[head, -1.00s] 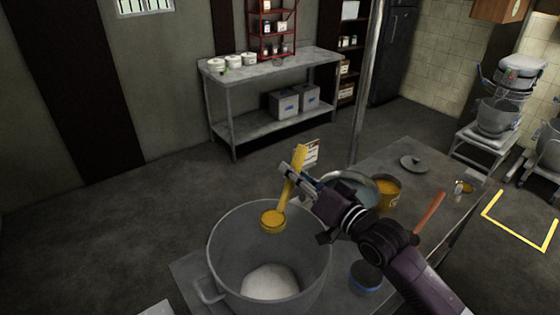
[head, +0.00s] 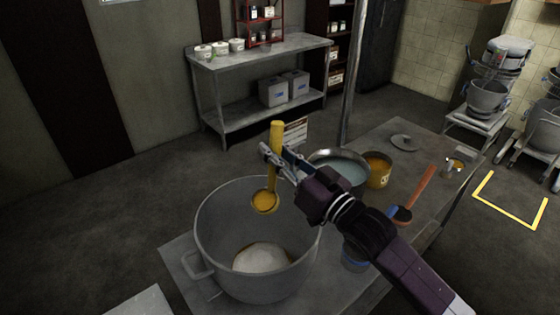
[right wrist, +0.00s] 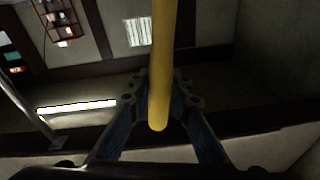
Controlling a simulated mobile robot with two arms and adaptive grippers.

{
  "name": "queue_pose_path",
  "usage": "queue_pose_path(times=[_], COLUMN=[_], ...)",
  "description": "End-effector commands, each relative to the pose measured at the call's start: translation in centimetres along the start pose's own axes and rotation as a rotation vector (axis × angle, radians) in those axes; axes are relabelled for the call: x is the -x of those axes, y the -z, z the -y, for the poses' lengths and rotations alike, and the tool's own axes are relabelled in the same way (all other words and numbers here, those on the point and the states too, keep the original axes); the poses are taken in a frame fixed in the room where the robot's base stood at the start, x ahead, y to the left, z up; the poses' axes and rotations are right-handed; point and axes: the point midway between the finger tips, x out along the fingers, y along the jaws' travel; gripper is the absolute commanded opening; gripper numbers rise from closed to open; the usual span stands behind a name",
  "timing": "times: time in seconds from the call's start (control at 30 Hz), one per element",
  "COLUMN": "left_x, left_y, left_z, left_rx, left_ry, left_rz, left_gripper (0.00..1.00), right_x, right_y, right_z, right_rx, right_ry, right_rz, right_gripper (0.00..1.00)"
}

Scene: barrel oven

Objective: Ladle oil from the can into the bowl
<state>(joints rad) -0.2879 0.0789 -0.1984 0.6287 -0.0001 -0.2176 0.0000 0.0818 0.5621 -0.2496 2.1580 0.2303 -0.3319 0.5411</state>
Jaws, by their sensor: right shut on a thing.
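A yellow ladle (head: 275,147) is gripped by its handle in my right gripper (head: 272,157). The can (head: 378,180), with yellow contents, stands on the table at the right. In the right wrist view, the yellow handle (right wrist: 162,65) sits between my fingers. My left gripper is not in view.
A shallow steel pan (head: 342,158) with pale liquid stands beside the can. An orange-handled tool (head: 422,187), a blue-rimmed container (head: 355,258) and a lid (head: 403,141) are on the table (head: 410,165). A shelf table (head: 262,50) stands behind.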

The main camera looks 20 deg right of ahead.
Motion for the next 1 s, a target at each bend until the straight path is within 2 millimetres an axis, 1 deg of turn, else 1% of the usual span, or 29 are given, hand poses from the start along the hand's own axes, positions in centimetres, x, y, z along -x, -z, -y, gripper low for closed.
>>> queue_pose_path(times=[0.03,0.2,0.3,0.5,0.73,1.0], left_x=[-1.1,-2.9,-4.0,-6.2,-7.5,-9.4], left_y=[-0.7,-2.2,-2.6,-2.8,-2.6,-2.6], left_z=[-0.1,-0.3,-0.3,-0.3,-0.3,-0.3], left_rx=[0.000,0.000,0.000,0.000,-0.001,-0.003], left_ry=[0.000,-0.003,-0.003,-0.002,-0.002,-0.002], left_rz=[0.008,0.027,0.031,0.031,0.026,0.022], left_gripper=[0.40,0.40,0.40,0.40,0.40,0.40], right_x=[0.2,0.6,0.8,1.4,2.2,3.1], right_y=[-0.2,0.2,0.3,0.1,-0.6,-2.4], right_z=[0.5,2.2,3.2,5.2,7.4,9.6], right_rx=[0.042,0.190,0.276,0.448,0.656,0.888], right_ry=[0.010,0.037,0.052,0.083,0.120,0.161], right_rz=[-0.015,-0.056,-0.078,-0.126,-0.182,-0.245], right_gripper=[0.00,0.00,0.00,0.00,0.00,0.00])
